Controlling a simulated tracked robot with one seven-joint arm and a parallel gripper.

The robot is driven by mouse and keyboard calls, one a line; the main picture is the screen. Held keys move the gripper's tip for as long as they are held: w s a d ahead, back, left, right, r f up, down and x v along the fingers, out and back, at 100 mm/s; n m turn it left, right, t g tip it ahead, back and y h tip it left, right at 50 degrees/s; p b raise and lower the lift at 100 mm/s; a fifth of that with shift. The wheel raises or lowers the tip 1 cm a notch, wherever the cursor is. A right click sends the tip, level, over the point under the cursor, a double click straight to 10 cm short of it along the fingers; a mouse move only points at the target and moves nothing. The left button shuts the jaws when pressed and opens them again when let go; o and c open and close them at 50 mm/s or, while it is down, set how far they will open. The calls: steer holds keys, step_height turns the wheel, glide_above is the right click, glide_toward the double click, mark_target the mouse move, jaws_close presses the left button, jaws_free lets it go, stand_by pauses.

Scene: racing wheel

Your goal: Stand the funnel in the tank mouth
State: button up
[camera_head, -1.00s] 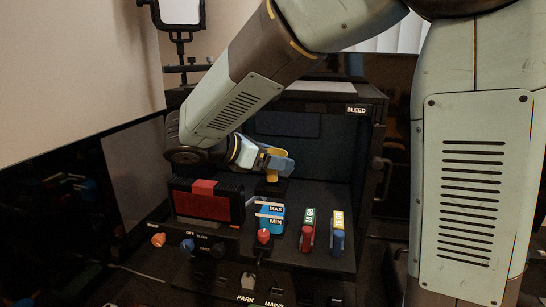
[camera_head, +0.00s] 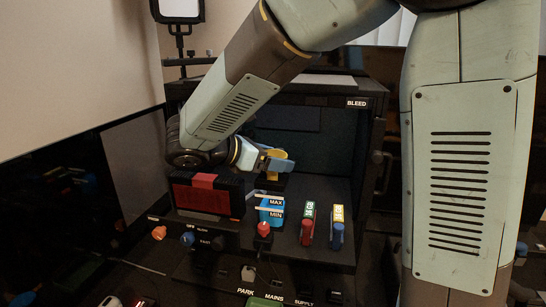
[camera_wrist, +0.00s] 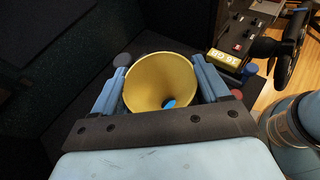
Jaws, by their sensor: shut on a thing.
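The yellow funnel (camera_wrist: 145,88) sits between the two blue fingers of my gripper (camera_wrist: 163,88), its wide rim facing the wrist camera. It also shows in the head view (camera_head: 281,165), partly covered by a finger. My gripper is shut on it. A blue patch shows through the funnel's hole in the wrist view. The blue tank (camera_head: 271,212), marked MAX and MIN, stands in the open case below the funnel. Its dark top is just under the spout. I cannot tell whether the spout is inside the mouth or only above it.
A black box with a red front (camera_head: 203,196) stands left of the tank. A red-and-green stick (camera_head: 308,224) and a blue-and-yellow stick (camera_head: 338,226) stand to the right. A red knob (camera_head: 264,229) is in front of the tank. The case walls enclose the arm's end.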

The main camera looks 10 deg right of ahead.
steer(key=shift+f, duration=0.3)
steer(key=o, duration=1)
steer(key=v, duration=1.3)
steer(key=shift+s+a, duration=0.2)
steer(key=shift+a, duration=0.1)
